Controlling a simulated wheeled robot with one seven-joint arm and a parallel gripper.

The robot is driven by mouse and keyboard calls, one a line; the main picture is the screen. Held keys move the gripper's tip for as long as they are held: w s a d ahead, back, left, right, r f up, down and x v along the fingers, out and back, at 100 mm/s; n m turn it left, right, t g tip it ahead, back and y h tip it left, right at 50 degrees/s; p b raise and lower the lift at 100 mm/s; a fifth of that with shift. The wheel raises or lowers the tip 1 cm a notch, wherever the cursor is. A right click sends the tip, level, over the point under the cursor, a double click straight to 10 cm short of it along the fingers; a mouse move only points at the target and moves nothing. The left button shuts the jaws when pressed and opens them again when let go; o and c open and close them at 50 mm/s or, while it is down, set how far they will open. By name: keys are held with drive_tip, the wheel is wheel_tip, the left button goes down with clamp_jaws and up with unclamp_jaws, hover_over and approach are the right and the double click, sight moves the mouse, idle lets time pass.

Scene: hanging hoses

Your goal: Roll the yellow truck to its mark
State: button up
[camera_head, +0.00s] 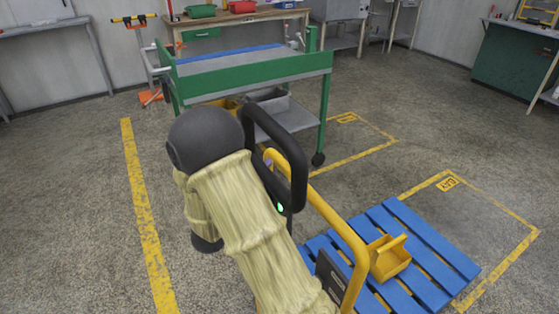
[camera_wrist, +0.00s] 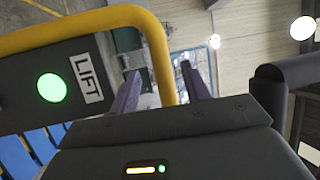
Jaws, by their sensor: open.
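The yellow truck shows by its yellow tubular handle (camera_head: 333,222), which stands next to the blue pallet (camera_head: 428,232). In the wrist view the yellow bar (camera_wrist: 157,55) bends down beside a dark panel with a lit green light and a LIFT label (camera_wrist: 87,80). My gripper (camera_wrist: 160,85) is open there, with the bar showing between its two fingers; I see no clear grip, and contact cannot be told. In the head view my arm hides the truck's lower part. A yellow floor outline with a small label (camera_head: 448,183) lies around the pallet's far right side.
A yellow bin (camera_head: 388,258) sits on the pallet. A green-framed cart (camera_head: 250,72) stands ahead, beside another yellow floor outline (camera_head: 347,118). A yellow floor line (camera_head: 142,208) runs at left.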

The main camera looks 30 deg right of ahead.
sight(280, 162)
drive_tip(key=x, duration=0.6)
clamp_jaws()
